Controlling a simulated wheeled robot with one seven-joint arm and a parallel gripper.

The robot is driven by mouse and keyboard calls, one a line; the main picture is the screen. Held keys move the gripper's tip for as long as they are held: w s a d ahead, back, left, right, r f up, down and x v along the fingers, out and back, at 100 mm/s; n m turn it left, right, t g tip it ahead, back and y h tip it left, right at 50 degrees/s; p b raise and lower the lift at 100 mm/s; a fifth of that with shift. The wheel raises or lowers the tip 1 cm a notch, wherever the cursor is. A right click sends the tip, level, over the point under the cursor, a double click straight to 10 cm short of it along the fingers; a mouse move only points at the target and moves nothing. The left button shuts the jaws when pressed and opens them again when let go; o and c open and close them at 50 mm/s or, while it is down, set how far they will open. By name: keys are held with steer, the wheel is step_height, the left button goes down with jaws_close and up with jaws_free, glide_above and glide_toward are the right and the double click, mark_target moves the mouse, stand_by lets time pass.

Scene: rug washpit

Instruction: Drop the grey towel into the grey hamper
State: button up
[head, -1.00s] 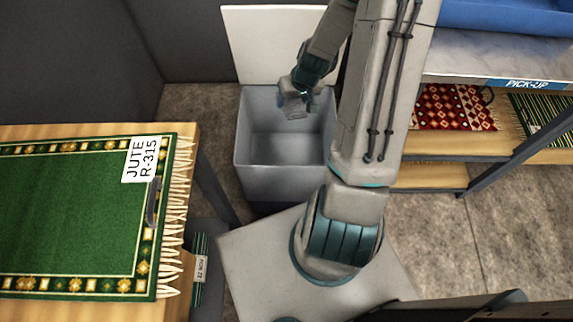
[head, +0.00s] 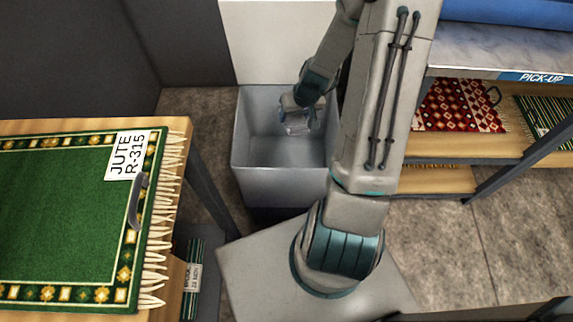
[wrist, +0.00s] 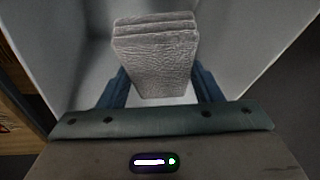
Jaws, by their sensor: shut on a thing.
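The grey towel (wrist: 155,60) is a folded, textured bundle held between the two fingers of my gripper (wrist: 160,92) in the wrist view. The grey hamper (head: 276,184) is an open-topped grey box in the middle of the head view. In the head view my gripper (head: 299,127) points down over the hamper's opening, near its right side. The hamper's pale inner walls surround the towel in the wrist view. The towel is small and hard to make out in the head view. I cannot tell how far it is above the hamper floor.
A table with a green rug (head: 70,220) labelled JUTE R-315 stands at left. A shelf with a PICK-UP sign (head: 541,78), a red patterned rug (head: 458,108) and a green striped rug stands at right. A white panel (head: 277,45) is behind the hamper.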

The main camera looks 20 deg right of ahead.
steer(key=o, duration=1)
steer(key=shift+c, duration=0.2)
steer(key=shift+r, duration=0.1)
steer(key=p+v, duration=0.4)
steer(key=v, duration=0.9)
steer(key=shift+r, duration=0.4)
steer(key=shift+s, duration=0.1)
